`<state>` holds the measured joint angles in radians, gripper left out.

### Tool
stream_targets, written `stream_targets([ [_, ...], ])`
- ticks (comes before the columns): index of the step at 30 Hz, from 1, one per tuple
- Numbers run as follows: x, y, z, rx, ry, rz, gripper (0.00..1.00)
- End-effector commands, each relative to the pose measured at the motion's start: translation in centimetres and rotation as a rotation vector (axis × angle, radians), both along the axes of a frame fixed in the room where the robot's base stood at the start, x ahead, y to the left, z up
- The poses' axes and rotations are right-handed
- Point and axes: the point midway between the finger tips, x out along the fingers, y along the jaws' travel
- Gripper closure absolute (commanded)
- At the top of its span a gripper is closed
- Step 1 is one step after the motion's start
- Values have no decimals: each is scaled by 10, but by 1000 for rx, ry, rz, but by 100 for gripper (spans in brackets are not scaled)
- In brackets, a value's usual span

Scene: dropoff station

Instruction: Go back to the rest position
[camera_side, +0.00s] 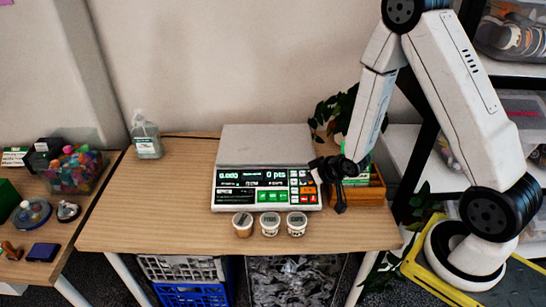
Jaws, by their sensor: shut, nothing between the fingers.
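My gripper (340,205) is dark and points down over the right part of the wooden table (150,215). It is shut with nothing held. It hangs in front of a small wooden box (371,194) and just right of the scale's front panel. The scale (265,168) has a bare grey plate and a lit display reading 0.000 and 0 pts. I cannot tell whether the gripper touches the box or the table.
Three small lidded cups (269,224) stand in a row before the scale. A clear bottle (146,135) stands at the back left. A plant (333,113) is behind my arm. A side table at left holds a tub of colourful pieces (75,168). The table's left part is clear.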

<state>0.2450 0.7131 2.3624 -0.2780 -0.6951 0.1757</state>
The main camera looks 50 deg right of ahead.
Motion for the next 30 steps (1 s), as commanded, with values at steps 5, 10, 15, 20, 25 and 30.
stream_targets([
  [5, -8, 9, 27, -45, 95, 17, 100],
  [10, -23, 19, 50, -72, 191, 30, 100],
  [15, -43, 32, 72, -87, 285, 49, 100],
  [20, -67, 44, 93, -91, 375, 70, 100],
  [25, -91, 57, 110, -85, 458, 97, 100],
  [30, -107, 64, 120, -78, 510, 115, 100],
])
